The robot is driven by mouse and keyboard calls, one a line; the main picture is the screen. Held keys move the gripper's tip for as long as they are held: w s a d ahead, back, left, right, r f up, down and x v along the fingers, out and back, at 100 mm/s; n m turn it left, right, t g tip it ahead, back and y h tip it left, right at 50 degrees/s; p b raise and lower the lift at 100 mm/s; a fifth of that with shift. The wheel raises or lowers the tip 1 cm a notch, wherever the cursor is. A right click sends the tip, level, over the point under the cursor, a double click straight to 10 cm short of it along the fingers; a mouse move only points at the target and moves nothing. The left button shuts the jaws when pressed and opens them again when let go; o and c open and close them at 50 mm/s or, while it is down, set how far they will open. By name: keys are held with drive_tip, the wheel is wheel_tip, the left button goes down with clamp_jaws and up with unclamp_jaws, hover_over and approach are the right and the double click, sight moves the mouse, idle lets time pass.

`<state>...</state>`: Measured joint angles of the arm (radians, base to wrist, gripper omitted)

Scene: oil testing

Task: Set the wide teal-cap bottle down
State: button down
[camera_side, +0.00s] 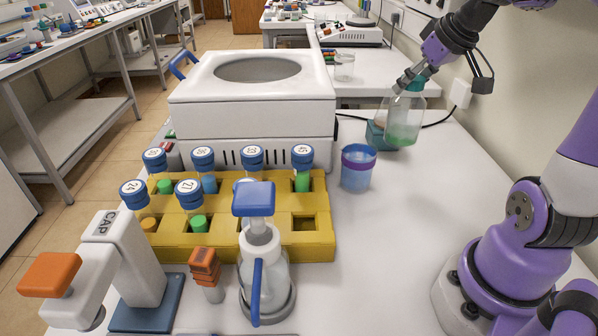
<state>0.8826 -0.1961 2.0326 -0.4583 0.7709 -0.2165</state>
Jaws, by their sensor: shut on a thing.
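The wide teal-cap bottle (405,120) is clear with green liquid in its lower part. It is at the back right of the bench, near the wall. My gripper (408,80) is shut on it at the top, by the teal cap, and comes in from the upper right. The bottle looks about upright. The fingers partly hide the cap. A low teal block (375,136) sits just left of and partly behind the bottle. I cannot tell whether the bottle's bottom touches the bench or hangs slightly above it.
A blue cup (357,170) stands left of and nearer than the bottle. A white machine (250,100) with a round opening fills the back left. A yellow rack (318,225) holds several blue-capped tubes. A dark cable runs behind the bottle.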

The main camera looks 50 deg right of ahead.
drive_tip(key=a+n+g+y, duration=0.2)
drive_tip(key=a+n+y, duration=0.5)
drive_tip(key=a+n, duration=1.1)
drive_tip(key=s+a+f+n+g, duration=0.2)
drive_tip(key=s+a+n+g, duration=0.65)
drive_tip(key=s+a, duration=0.7)
wheel_tip(320, 180, down, 8)
drive_tip(key=a+n, duration=0.1)
drive_tip(key=shift+w+a, duration=0.35)
drive_tip(key=shift+w, duration=0.1)
drive_tip(key=shift+t, duration=0.25)
drive_tip(key=shift+f, duration=0.1)
drive_tip(key=shift+c, duration=1.5)
unclamp_jaws()
